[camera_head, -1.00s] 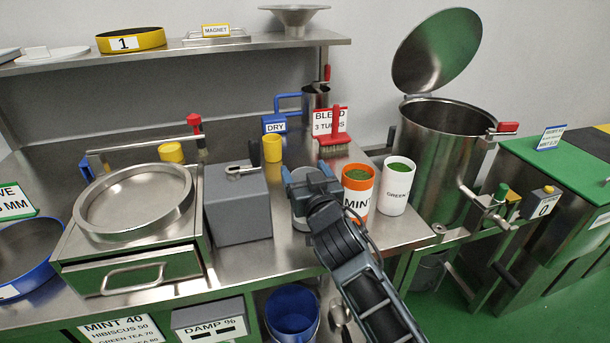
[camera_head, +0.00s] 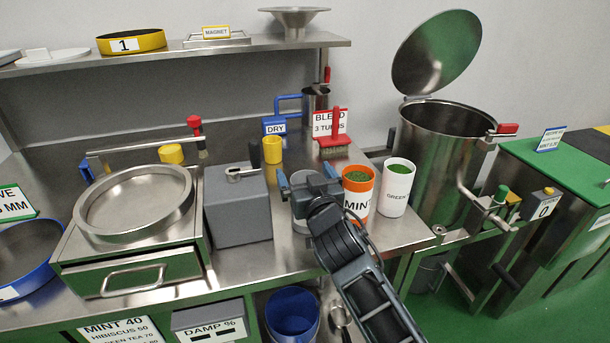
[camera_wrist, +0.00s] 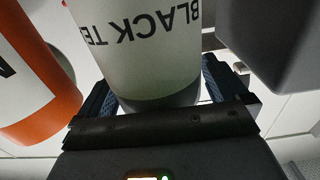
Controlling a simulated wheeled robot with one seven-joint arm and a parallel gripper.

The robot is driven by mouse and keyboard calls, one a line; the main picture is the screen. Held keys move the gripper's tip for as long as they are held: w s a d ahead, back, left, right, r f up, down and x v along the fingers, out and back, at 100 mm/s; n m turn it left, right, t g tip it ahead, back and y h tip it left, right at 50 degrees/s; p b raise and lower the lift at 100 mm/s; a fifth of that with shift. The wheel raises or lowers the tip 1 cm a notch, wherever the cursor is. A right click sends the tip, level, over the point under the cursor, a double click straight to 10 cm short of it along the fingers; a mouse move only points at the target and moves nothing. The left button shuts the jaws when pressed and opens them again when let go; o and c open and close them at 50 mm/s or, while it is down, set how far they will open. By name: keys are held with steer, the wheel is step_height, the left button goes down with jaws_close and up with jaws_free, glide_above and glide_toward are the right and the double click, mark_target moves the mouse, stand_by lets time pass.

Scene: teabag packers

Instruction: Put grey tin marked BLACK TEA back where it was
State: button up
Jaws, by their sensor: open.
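The grey tin marked BLACK TEA (camera_wrist: 140,45) stands between the fingers of my gripper. Its lettering appears upside down in the wrist view. In the head view, the tin (camera_head: 301,214) is mostly hidden behind my gripper (camera_head: 309,184), at the bench's front right. My gripper is open, with one finger on each side of the tin, as the wrist view (camera_wrist: 158,92) also shows. The tin appears upright on the steel bench (camera_head: 276,262), between a grey box and the MINT tin. I cannot tell whether either finger touches the tin.
The orange-and-white MINT tin (camera_head: 356,204) is close on the right, with the white GREEN tin (camera_head: 397,190) beyond it. The grey box (camera_head: 238,212) stands close on the left. A red brush (camera_head: 334,142) and yellow cup (camera_head: 272,150) are behind. The bench's front edge is near.

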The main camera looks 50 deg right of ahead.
steer(key=b+v, duration=0.3)
steer(key=v, duration=0.9)
steer(key=s+a+f+n+y, duration=0.4)
steer(key=s+a+f+y, duration=0.25)
steer(key=s+a, duration=0.4)
steer(key=s+a+n+y, duration=0.1)
steer(key=s+a, duration=0.2)
steer(key=s, duration=0.5)
steer(key=s+a+r+n+y, duration=0.1)
steer(key=s+a+y, duration=0.1)
steer(key=s, duration=0.6)
steer(key=shift+s+a+r+n, duration=0.2)
steer(key=shift+s+a+n, duration=0.15)
steer(key=shift+s+n, duration=0.05)
steer(key=shift+y, duration=0.25)
steer(key=shift+c, duration=0.2)
